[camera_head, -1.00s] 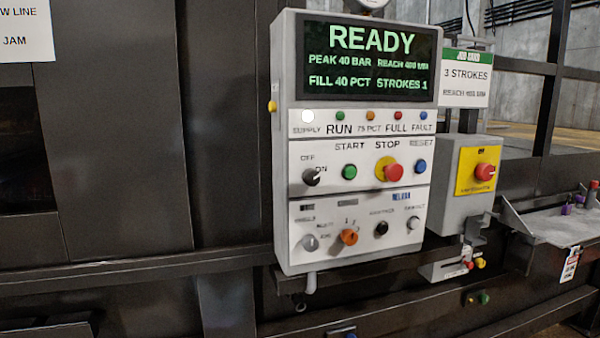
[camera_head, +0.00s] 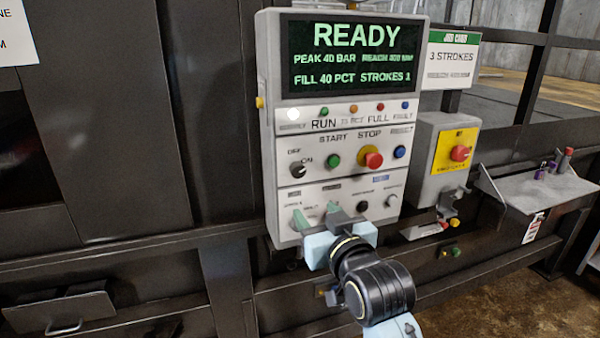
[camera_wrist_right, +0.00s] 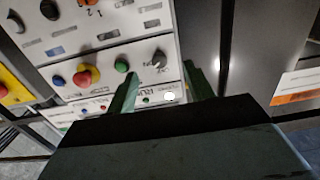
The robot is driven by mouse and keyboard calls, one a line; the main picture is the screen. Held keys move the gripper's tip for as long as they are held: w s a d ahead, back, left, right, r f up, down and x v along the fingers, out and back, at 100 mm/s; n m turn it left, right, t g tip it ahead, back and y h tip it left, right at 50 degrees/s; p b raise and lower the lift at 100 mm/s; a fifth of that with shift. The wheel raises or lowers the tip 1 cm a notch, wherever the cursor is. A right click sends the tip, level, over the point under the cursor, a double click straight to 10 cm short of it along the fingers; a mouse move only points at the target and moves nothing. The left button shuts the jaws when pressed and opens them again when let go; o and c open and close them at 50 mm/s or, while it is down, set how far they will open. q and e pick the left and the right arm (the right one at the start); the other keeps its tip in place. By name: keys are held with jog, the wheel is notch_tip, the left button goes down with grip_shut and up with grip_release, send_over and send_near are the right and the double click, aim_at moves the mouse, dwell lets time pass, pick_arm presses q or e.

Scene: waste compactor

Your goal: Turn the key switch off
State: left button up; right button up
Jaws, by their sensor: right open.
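The key switch (camera_head: 298,170) is a small black rotary knob beside the OFF and ON labels, at the left of the middle row on the grey control panel (camera_head: 265,130). Its exact pointing direction is too small to tell. It also shows as a dark knob in the right wrist view (camera_wrist_right: 159,58), where the panel looks upside down. My right gripper (camera_head: 315,213) is open and empty, in front of the panel's lower row, below the key switch in the head view. In the wrist view its two fingers stand on either side of the knob's column, apart from it. My left gripper is out of view.
The green START button (camera_head: 333,160) and red STOP button (camera_head: 371,160) are right of the switch. The display (camera_head: 350,58) reads READY. My gripper partly hides the lower row's selectors. A red-and-yellow switch box (camera_head: 433,140) stands at right, beside a grey shelf (camera_head: 535,190).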

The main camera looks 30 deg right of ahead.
aim_at(299, 173)
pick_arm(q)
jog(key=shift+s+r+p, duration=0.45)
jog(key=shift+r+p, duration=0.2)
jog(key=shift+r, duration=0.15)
pick_arm(e)
jog(key=w+d+r, duration=0.1)
jog(key=w, duration=0.3)
jog(key=w+d, duration=0.1)
jog(key=w, duration=0.3)
jog(key=w+d+r, duration=0.1)
jog(key=w, duration=0.3)
jog(key=shift+d+r, duration=0.3)
jog(key=shift+r, duration=0.05)
jog(key=c, duration=1)
